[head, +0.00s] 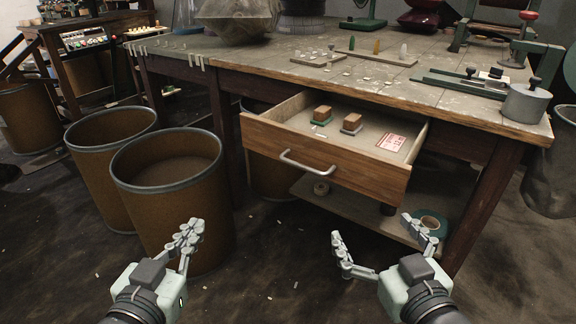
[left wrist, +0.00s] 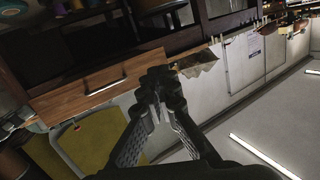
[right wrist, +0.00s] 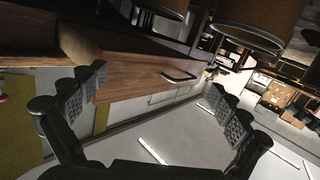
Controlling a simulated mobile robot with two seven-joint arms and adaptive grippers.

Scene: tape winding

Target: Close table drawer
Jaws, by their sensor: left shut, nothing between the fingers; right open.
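The wooden table drawer (head: 325,165) is pulled well out under the worktable, with its metal bar handle (head: 306,163) on the front. Inside it lie two small brown blocks (head: 322,113) and a red-and-white label (head: 391,142). The drawer front also shows in the left wrist view (left wrist: 95,88) and in the right wrist view (right wrist: 145,70). My left gripper (head: 190,228) is shut and empty, below and to the left of the drawer in the head view. My right gripper (head: 378,243) is open and empty, in front of and below the drawer's right part. Neither gripper appears to touch the drawer.
Two brown bins (head: 171,200) stand left of the drawer. The worktable (head: 260,62) bears tools, small pieces and a grey cylinder (head: 527,103). A lower shelf (head: 345,208) holds tape rolls, including a green one (head: 431,222).

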